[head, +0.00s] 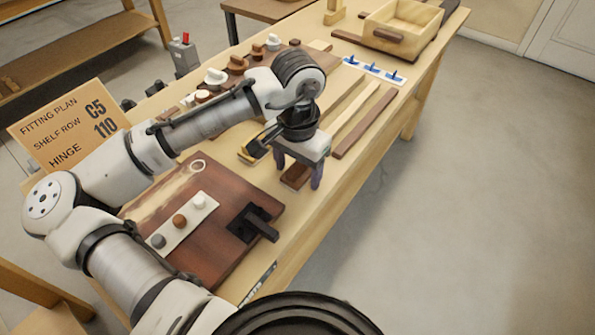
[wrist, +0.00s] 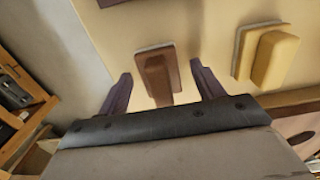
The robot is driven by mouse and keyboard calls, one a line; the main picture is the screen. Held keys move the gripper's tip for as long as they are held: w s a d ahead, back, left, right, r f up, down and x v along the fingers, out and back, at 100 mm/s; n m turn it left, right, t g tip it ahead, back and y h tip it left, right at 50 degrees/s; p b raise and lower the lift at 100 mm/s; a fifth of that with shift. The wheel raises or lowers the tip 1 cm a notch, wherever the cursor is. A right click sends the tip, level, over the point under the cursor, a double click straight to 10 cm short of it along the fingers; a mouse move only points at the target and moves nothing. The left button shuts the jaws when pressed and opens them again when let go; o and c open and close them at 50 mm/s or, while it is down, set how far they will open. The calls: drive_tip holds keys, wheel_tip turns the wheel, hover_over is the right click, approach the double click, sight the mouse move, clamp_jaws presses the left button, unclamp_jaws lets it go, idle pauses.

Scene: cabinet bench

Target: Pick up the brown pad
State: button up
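The brown pad (head: 295,177) lies on the bench top below my gripper in the head view, partly hidden by it. In the wrist view the brown pad (wrist: 157,79) is a raised block on a wider base, seen between the two fingers. My gripper (head: 300,173) points down over the pad. In the wrist view my gripper (wrist: 162,88) is open, with a gap between the pad and each finger. I cannot tell how far the fingertips are above the bench.
A yellow pad (wrist: 273,58) lies to the right in the wrist view. In the head view a dark brown board (head: 215,245) with a black bracket (head: 252,223) lies nearer. Wooden strips (head: 362,122), blue-marked white card (head: 373,70) and a wooden box (head: 402,25) lie farther along the bench.

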sight(297, 164)
drive_tip(key=c, duration=0.9)
drive_tip(key=shift+c, duration=0.2)
wheel_tip(297, 164, up, 20)
drive_tip(key=shift+r+p, duration=0.1)
drive_tip(key=shift+p, duration=0.85)
drive_tip(key=o, duration=0.4)
drive_tip(key=c, duration=0.6)
